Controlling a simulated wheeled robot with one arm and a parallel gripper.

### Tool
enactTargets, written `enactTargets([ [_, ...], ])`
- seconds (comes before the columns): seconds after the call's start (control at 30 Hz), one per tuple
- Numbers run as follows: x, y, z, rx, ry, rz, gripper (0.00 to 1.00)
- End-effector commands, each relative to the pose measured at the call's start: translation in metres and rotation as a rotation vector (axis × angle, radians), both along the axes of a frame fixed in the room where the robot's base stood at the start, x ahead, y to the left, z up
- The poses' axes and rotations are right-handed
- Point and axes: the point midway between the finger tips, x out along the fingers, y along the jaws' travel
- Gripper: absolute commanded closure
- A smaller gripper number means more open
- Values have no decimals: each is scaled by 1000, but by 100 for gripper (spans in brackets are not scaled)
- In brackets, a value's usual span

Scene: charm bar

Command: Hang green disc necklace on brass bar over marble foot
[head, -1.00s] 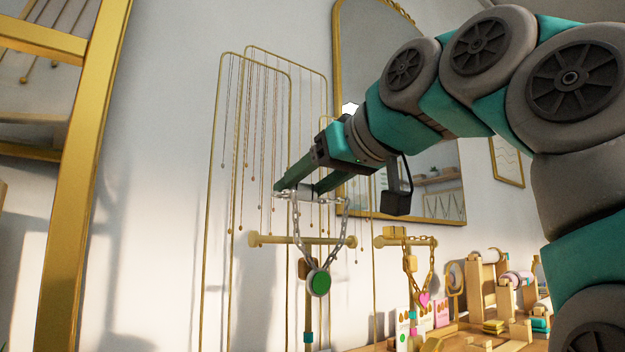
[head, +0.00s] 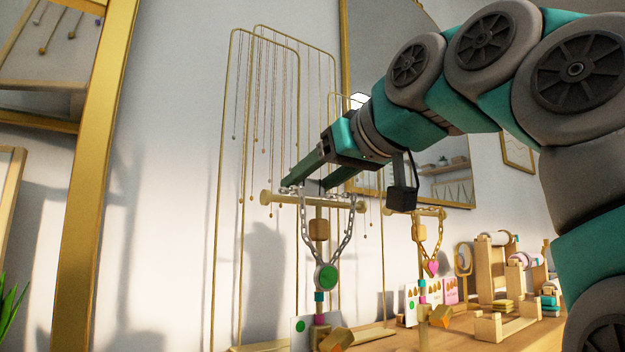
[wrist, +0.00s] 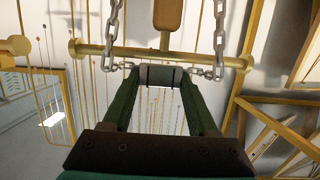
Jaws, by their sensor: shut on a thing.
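The green disc necklace (head: 326,277) has a silver chain (head: 306,232) and a round green pendant. My gripper (head: 308,190) is shut on the top of the chain, and the two strands hang down in a V. A brass bar (head: 275,198) on an upright post is right at the gripper's height, behind the chain. In the wrist view the bar (wrist: 160,54) lies just beyond my fingertips (wrist: 160,76), and both strands (wrist: 112,38) cross in front of it. I cannot tell whether chain and bar touch. The bar's foot is hidden behind cards and blocks.
A tall brass rack (head: 225,150) with thin necklaces stands behind. Cards (head: 302,332), a wooden block (head: 335,341) and several wooden stands (head: 493,275) occupy the table.

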Motion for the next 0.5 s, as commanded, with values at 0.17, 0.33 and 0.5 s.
enactTargets([
  [0.17,0,0,0,0,0,0,32],
  [0.33,0,0,0,0,0,0,13],
  [0.5,0,0,0,0,0,0,6],
])
